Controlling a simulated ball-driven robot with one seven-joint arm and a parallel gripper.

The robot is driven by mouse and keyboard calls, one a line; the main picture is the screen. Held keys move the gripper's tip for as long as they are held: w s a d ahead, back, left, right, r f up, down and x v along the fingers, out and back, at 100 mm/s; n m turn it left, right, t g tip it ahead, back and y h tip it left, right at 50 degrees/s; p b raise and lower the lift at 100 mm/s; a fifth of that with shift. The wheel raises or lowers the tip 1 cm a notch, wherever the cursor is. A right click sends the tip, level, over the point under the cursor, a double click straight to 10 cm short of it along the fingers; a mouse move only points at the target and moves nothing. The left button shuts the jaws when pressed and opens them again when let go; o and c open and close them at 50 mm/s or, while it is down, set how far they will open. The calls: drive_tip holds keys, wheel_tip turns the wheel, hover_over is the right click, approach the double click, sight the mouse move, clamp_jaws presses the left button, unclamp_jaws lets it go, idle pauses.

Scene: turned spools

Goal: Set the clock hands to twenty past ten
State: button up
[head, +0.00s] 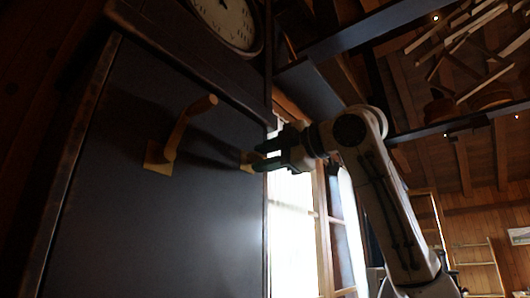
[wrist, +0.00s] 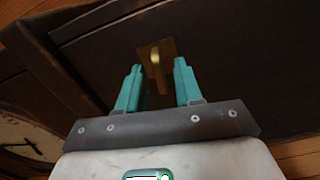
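The clock face (head: 226,18) is pale with dark marks and is cut off by the top edge in the head view. It also shows at the lower left of the wrist view (wrist: 22,135), with dark hands partly visible; the time cannot be read. A crank with a wooden grip (head: 188,125) stands out from a brass plate on the dark cabinet front.
The dark cabinet (head: 120,220) fills the left side. A bright window (head: 292,225) is behind my arm. Beams and loose wooden pieces (head: 470,50) are overhead at the right. A ladder-like wooden rack (head: 475,262) stands at the far right.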

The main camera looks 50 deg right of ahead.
drive_tip(key=shift+w, duration=0.1)
drive_tip(key=shift+c, duration=0.4)
clamp_jaws()
drive_tip(key=shift+m, duration=0.3)
drive_tip(key=m, duration=0.4)
drive_tip(key=shift+f, duration=0.1)
drive_tip(key=m+b, duration=0.1)
drive_tip(key=m, duration=0.3)
drive_tip(key=shift+m, duration=0.4)
drive_tip(key=m+b, duration=0.1)
drive_tip(key=m, duration=0.5)
drive_tip(key=shift+a, duration=0.1)
drive_tip(key=m, duration=0.6)
drive_tip(key=shift+b, duration=0.3)
drive_tip(key=shift+m, duration=0.3)
